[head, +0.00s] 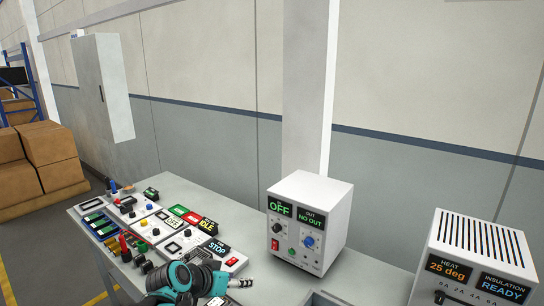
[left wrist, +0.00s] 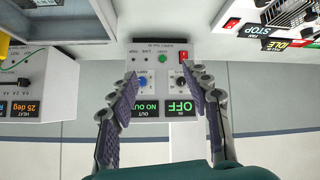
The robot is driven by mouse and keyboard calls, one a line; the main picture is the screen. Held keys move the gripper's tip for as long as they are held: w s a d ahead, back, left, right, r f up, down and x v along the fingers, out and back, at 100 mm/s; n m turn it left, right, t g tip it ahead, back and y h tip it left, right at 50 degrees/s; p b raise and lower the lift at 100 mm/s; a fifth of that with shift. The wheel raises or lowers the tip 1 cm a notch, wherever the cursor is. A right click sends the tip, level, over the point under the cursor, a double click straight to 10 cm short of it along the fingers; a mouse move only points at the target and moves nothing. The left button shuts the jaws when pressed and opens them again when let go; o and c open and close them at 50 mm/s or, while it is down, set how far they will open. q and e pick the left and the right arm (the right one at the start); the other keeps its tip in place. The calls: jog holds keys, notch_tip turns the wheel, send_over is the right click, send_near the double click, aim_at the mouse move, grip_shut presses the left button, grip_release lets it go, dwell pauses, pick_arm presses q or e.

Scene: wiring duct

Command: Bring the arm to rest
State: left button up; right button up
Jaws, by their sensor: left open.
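My left gripper shows at the bottom of the head view as a teal and dark arm end (head: 190,279). In the left wrist view its two padded fingers (left wrist: 163,100) are open and apart, with nothing between them. Beyond the fingers stands a white power box (left wrist: 160,68), seen upside down, with a red switch, a green button, knobs and displays reading OFF and NO OUT. The same power box (head: 306,224) stands on the table to the right of my gripper in the head view. My right gripper is in neither view.
A grey table (head: 170,184) carries several small control panels (head: 150,225) at left. A white box reading HEAT 25 deg and INSULATION READY (head: 478,262) stands at right. Brown cartons (head: 45,155) and a wall cabinet (head: 103,90) are behind at left.

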pick_arm(q)
jog(key=s+a+f+n+y, duration=0.2)
jog(key=s+a+f, duration=0.1)
jog(key=s, duration=0.7)
jog(key=s+a+f+n+g+y, duration=0.1)
jog(key=s+a+f+n+y, duration=0.1)
jog(key=s, duration=0.9)
jog(key=a+f+y, duration=0.1)
jog(key=a+f, duration=0.1)
jog(key=a, duration=0.1)
jog(key=shift+s+a+f, duration=0.15)
jog(key=shift+s+f, duration=0.15)
